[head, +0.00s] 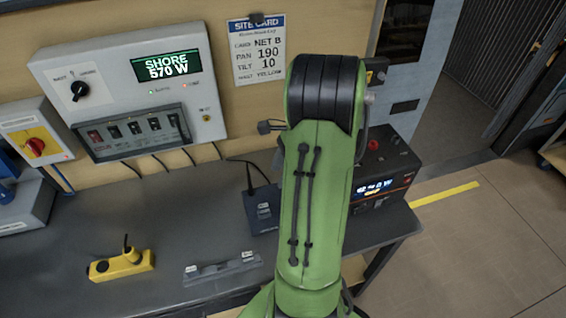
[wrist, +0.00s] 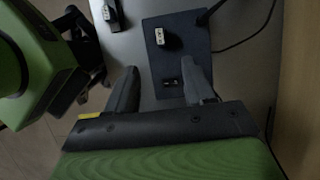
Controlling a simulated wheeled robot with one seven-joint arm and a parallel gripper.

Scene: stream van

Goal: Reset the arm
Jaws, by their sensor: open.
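My green arm (head: 322,200) rises through the middle of the head view and bends at a black joint near the top. My gripper (wrist: 160,82) shows in the wrist view with its two dark fingers apart and nothing between them. It is over a dark blue box (wrist: 181,66) on the grey bench, which carries a pale connector and a small socket. The same box (head: 260,212) stands left of my arm in the head view. The gap between fingertips and box cannot be judged. My arm hides most of my gripper in the head view.
A shore power panel (head: 125,80) reading 570 W and a site card (head: 257,50) are on the wall. A yellow device (head: 120,265) and a grey bar (head: 222,268) lie on the bench. A black unit (head: 385,170) stands right. Open floor (head: 480,240) lies beyond the bench.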

